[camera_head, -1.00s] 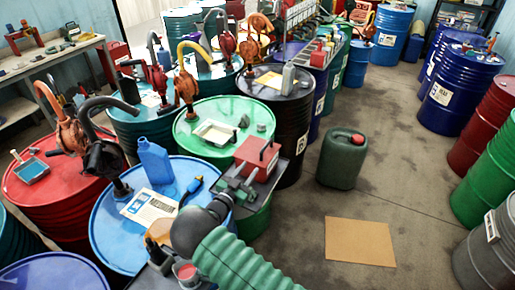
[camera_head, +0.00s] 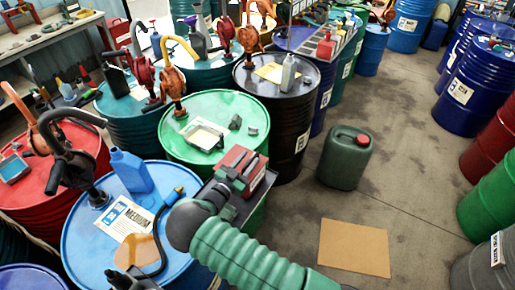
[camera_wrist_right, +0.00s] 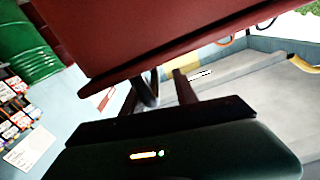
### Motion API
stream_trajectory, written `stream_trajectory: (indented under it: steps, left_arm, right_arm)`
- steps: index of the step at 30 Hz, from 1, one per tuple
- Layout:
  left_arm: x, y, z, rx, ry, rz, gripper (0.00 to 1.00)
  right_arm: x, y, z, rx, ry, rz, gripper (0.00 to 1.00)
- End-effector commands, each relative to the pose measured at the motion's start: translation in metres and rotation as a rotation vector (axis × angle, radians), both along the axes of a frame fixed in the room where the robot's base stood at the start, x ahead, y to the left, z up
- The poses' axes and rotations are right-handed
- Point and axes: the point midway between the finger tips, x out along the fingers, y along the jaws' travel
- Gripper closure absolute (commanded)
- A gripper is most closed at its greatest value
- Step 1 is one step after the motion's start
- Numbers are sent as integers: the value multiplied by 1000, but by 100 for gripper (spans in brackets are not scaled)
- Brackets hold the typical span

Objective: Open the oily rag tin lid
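The oily rag tin (camera_head: 257,162) is a red box on a dark stand among the drums, in the middle of the head view. Its red side fills the top of the right wrist view (camera_wrist_right: 170,40). My right gripper (camera_head: 233,180) is at the tin's near side, its green-sleeved arm coming in from the bottom. In the right wrist view its two dark fingers (camera_wrist_right: 160,90) stand apart below the tin, with a thin dark curved piece between them. I cannot tell whether they touch the tin. The lid's edge is not clear.
A blue drum (camera_head: 103,243) with a blue bottle (camera_head: 132,171) and a hand pump stands at left. A green drum (camera_head: 184,146) with a tray is behind. A dark green canister (camera_head: 345,158) and a cardboard sheet (camera_head: 354,248) are on the floor at right, with clear floor around.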

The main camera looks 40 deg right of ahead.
Motion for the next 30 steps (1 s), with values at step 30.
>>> stream_trajectory:
  steps: [30]
  left_arm:
    - [0,0,1,0,0,-1,64]
  right_arm:
    - [1,-3,-3,8,0,2,100]
